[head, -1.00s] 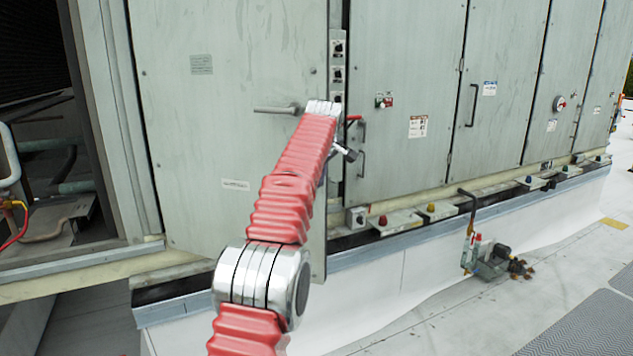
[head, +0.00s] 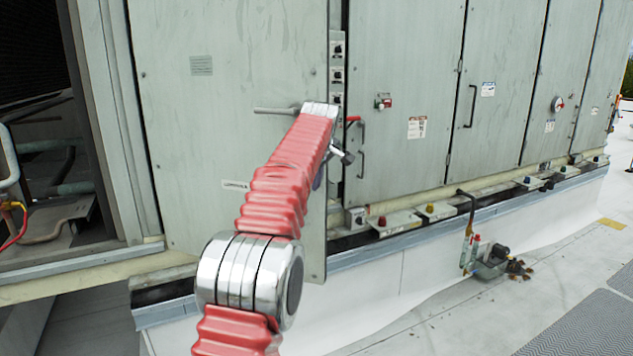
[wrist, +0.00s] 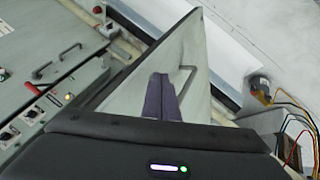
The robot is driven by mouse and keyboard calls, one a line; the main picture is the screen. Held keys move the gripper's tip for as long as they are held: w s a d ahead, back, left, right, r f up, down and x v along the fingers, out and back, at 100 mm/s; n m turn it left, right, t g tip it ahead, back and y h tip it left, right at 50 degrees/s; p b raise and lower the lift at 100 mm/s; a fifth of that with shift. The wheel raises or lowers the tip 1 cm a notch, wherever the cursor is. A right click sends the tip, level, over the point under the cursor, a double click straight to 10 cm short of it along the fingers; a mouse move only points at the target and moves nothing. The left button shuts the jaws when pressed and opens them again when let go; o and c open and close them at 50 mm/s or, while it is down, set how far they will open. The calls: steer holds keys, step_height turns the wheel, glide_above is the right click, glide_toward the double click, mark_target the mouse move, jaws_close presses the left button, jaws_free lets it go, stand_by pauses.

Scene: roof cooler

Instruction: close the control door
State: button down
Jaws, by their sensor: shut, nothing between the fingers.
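The control door (head: 225,140) is a large grey metal panel with a bar handle (head: 275,110), left of centre in the head view. It stands open, its free right edge out in front of the cabinet. In the wrist view the door (wrist: 135,85) fills the middle, with a handle (wrist: 185,75) on its face. My gripper (wrist: 161,78) shows there as two dark purple fingers, shut and empty, over the door face near the handle. I cannot tell whether they touch the door. In the head view my red arm hides most of the gripper.
Switches (head: 338,75) line the cabinet strip right of the door. More closed grey doors (head: 405,90) run to the right. A dark opening (head: 40,120) with pipes lies at the left. A pipe fitting with a valve (head: 490,258) stands by the white curb.

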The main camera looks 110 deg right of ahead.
steer(key=a+f+v, duration=0.1)
steer(key=v, duration=1)
steer(key=shift+s+a, duration=0.2)
steer(key=shift+s, duration=0.05)
steer(key=shift+r, duration=0.1)
